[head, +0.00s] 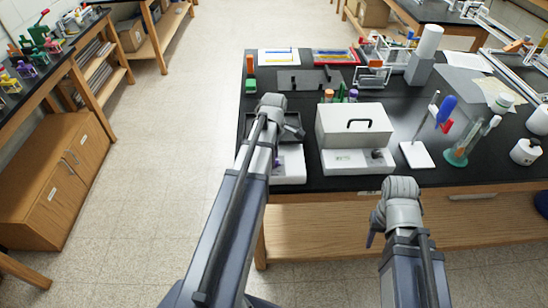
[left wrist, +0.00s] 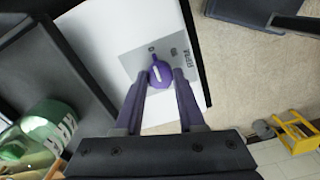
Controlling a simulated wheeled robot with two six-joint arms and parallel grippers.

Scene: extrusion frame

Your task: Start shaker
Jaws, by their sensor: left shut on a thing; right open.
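The shaker has a white base (head: 290,166) with a dark tray on top (head: 293,127), at the table's front left corner in the head view. In the left wrist view, its white front (left wrist: 98,28) carries a grey panel with a round purple knob (left wrist: 161,74). My left gripper (left wrist: 160,80) has its two purple fingers on either side of this knob and is shut on it. In the head view my left arm covers part of the shaker. My right gripper (head: 372,238) is open and empty in front of the table edge; its fingers are mostly hidden.
Farther right are a stand with a blue and red item (head: 443,110) and a green-based stand (head: 456,156). The floor left of the table is clear.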

